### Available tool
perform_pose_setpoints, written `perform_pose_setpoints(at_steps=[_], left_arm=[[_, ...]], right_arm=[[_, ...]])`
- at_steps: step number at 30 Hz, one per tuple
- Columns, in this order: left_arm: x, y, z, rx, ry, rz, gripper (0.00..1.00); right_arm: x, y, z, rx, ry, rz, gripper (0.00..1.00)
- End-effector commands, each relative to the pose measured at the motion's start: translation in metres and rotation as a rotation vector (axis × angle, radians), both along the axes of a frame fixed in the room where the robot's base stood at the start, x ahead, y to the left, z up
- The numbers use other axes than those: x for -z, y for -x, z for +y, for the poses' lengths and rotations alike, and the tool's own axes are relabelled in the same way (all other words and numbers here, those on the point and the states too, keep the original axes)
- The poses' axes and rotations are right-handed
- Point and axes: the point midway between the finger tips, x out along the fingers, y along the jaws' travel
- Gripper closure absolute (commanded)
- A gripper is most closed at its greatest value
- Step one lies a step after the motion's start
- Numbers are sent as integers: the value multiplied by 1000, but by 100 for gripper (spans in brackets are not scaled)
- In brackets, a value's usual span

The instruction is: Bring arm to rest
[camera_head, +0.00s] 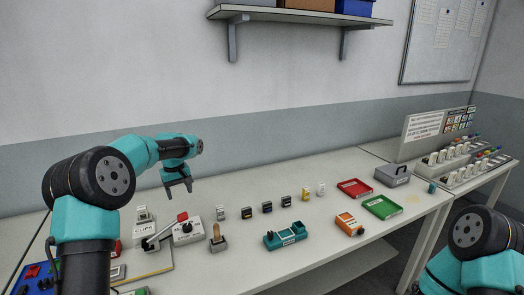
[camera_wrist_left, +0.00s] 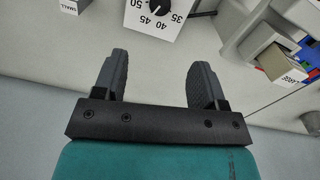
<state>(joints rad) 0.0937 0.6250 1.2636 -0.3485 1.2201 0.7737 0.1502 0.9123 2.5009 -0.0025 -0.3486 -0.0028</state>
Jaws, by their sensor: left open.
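My left gripper (camera_head: 179,187) hangs above the back left part of the bench, pointing down. Its two fingers are apart with nothing between them. In the left wrist view the open fingers (camera_wrist_left: 155,85) show over bare white bench top, with a dial box (camera_wrist_left: 157,15) just beyond them. My right arm shows at the lower right of the head view, but its gripper is out of the frame.
The bench (camera_head: 330,240) carries a dial box (camera_head: 187,232), a row of small connectors, a teal fixture (camera_head: 284,236), an orange block (camera_head: 348,224), a red tray (camera_head: 355,188) and a green tray (camera_head: 382,207). A shelf (camera_head: 300,16) is on the wall above.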

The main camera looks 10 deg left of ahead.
Motion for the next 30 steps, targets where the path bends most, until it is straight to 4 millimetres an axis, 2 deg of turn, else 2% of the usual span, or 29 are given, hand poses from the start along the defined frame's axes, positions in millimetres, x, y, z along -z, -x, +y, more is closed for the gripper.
perform_pose_setpoints(at_steps=[24, 30], left_arm=[[123, -1, -3, 0, 1, 5, 35], [143, -2, -3, -1, 0, 1, 35]], right_arm=[[0, 0, 0, 0, 0, 0, 57], [0, 0, 0, 0, 0, 0, 57]])
